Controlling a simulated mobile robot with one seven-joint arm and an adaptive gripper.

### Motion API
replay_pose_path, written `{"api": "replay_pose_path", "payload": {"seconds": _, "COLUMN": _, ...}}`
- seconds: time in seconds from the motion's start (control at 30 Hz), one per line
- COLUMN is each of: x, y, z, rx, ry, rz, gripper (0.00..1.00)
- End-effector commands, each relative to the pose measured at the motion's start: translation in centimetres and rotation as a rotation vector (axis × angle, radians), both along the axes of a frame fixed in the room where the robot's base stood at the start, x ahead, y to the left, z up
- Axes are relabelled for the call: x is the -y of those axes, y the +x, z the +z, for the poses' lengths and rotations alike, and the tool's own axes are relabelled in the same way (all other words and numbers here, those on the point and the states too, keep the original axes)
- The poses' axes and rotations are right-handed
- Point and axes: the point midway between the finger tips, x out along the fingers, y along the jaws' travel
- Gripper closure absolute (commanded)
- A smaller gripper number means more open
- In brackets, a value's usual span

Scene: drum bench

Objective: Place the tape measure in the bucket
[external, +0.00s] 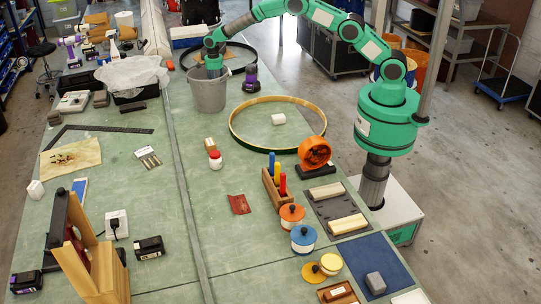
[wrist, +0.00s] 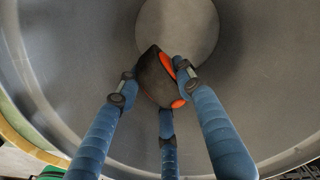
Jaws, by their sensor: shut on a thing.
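The grey bucket (external: 208,97) stands upright on the green bench, towards the far end. My gripper (external: 213,72) reaches down into its mouth from above, so the fingers are hidden by the bucket wall in the external view. In the wrist view, my gripper (wrist: 157,92) has its three blue fingers closed around the tape measure (wrist: 156,76), a dark body with orange edges. The tape measure is over the bucket's round floor, with the inner wall (wrist: 75,60) around it. Its height above the floor is hard to tell.
A purple-and-black tool (external: 250,78) stands close to the bucket's right side. A white plastic bag (external: 130,73) lies to the left. The bench just in front of the bucket is mostly clear.

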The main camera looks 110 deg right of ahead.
Motion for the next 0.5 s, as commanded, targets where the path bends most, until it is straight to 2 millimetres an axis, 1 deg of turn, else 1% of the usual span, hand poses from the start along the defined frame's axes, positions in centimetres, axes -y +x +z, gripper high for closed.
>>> {"api": "replay_pose_path", "payload": {"seconds": 0.17, "x": 0.0, "y": -0.1, "z": -1.7, "rx": -0.001, "ry": 0.001, "rz": 0.0, "gripper": 0.99}}
{"api": "replay_pose_path", "payload": {"seconds": 0.3, "x": 0.0, "y": 0.0, "z": -3.8, "rx": -0.001, "ry": 0.001, "rz": 0.0, "gripper": 0.99}}
{"api": "replay_pose_path", "payload": {"seconds": 0.4, "x": 0.0, "y": 0.0, "z": -5.0, "rx": -0.001, "ry": 0.001, "rz": 0.0, "gripper": 0.99}}
{"api": "replay_pose_path", "payload": {"seconds": 0.5, "x": 0.0, "y": 0.0, "z": -5.8, "rx": 0.0, "ry": 0.0, "rz": 0.0, "gripper": 0.99}}
